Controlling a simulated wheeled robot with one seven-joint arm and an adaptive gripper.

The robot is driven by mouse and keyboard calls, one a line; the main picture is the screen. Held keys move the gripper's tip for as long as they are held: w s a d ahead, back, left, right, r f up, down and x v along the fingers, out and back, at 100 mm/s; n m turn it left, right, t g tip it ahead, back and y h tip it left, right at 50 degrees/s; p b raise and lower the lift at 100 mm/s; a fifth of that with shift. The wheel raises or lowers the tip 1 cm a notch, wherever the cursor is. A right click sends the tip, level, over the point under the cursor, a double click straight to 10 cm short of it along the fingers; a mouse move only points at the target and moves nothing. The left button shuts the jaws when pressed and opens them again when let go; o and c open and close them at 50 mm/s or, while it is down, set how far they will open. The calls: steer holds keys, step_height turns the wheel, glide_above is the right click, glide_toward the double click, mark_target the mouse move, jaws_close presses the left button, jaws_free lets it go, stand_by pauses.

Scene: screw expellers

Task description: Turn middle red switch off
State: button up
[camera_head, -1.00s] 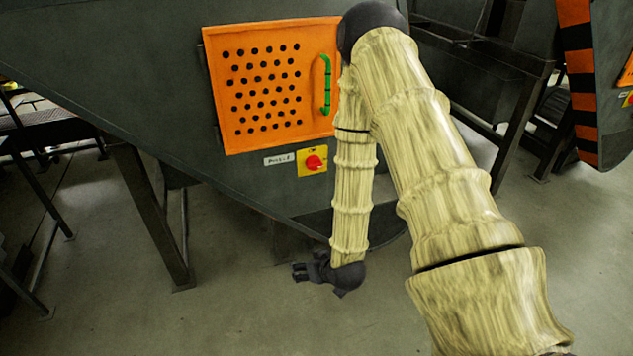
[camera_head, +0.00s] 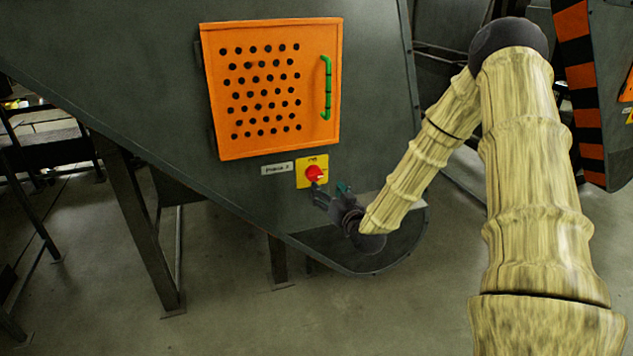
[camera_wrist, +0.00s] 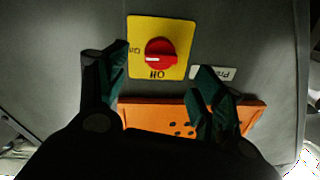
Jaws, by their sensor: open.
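The red rotary switch (camera_head: 315,173) sits on a yellow plate (camera_head: 304,180) on the dark grey machine wall, below the orange panel. In the wrist view the red switch (camera_wrist: 160,55) and its yellow plate (camera_wrist: 179,33) appear upside down, with a pale mark on the knob pointing left. My gripper (camera_head: 328,192) is just below and slightly right of the switch in the head view. In the wrist view my gripper (camera_wrist: 160,75) is open, its two dark fingers apart on either side below the knob. Nothing is between them; I see no contact with the switch.
An orange perforated door (camera_head: 270,148) with a green handle (camera_head: 327,88) is above the switch. A white label (camera_head: 277,168) is left of the yellow plate. Dark metal legs (camera_head: 140,225) stand at the left. The floor below is clear.

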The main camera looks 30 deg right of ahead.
mark_target(317, 178)
steer(key=w, duration=0.5)
steer(key=w+d, duration=0.1)
steer(key=w, duration=0.2)
steer(key=shift+d+b, duration=0.1)
steer(key=shift+b, duration=0.3)
steer(key=c, duration=1)
